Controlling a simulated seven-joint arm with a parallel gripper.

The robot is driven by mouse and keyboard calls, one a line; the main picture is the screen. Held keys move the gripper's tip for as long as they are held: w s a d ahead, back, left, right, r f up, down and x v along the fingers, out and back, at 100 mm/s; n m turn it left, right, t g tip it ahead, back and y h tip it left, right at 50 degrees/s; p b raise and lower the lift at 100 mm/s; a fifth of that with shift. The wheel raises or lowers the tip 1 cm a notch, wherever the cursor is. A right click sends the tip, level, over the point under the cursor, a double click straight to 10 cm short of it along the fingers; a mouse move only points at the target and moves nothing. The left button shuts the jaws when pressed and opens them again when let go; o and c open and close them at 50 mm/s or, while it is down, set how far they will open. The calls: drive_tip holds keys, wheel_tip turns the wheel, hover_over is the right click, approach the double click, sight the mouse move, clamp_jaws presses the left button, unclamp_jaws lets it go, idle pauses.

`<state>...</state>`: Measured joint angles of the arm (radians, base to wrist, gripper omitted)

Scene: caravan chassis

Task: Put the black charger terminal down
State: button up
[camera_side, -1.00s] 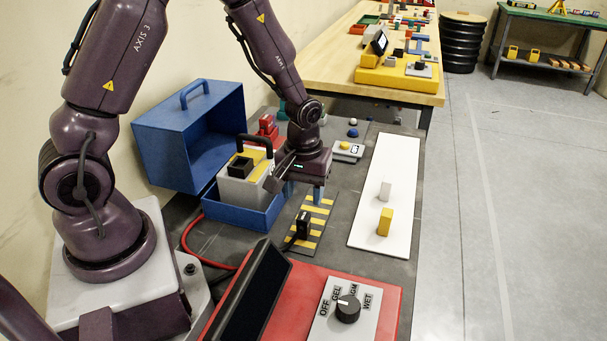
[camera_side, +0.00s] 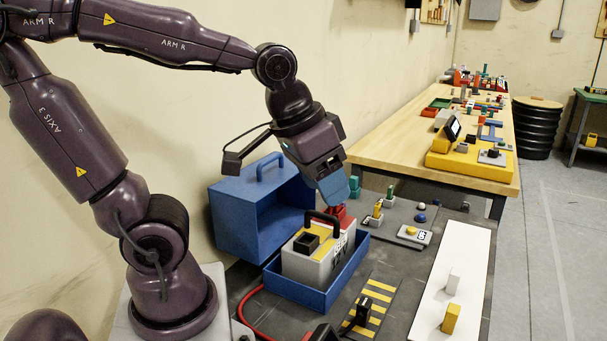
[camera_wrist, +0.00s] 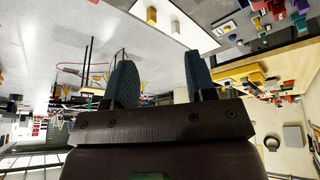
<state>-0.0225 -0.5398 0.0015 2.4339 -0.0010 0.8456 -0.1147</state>
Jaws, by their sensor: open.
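The black charger terminal (camera_side: 362,311) stands on the yellow-and-black striped mat (camera_side: 375,290) in the side view, apart from my gripper. My gripper (camera_side: 334,190) is raised above the back of the grey charger box (camera_side: 310,262), with its blue fingertips empty. In the wrist view, the two fingers of my gripper (camera_wrist: 161,82) are spread with nothing between them. I cannot make out the black terminal in the wrist view. A red terminal (camera_side: 340,216) shows just below the fingertips, partly hidden behind the box.
The charger box sits in an open blue case (camera_side: 300,296), its lid (camera_side: 238,222) standing behind. A white board (camera_side: 458,262) with a white block (camera_side: 452,281) and a yellow block (camera_side: 451,318) lies at right. A red cable (camera_side: 246,308) runs at the front left.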

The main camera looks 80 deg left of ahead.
drive_tip(key=s, duration=0.1)
drive_tip(key=s+r+m, duration=0.1)
drive_tip(key=s+t, duration=0.1)
drive_tip(key=shift+s+d+r+m, duration=0.15)
drive_tip(key=shift+d+r+m, duration=0.1)
drive_tip(key=shift+r+m, duration=0.05)
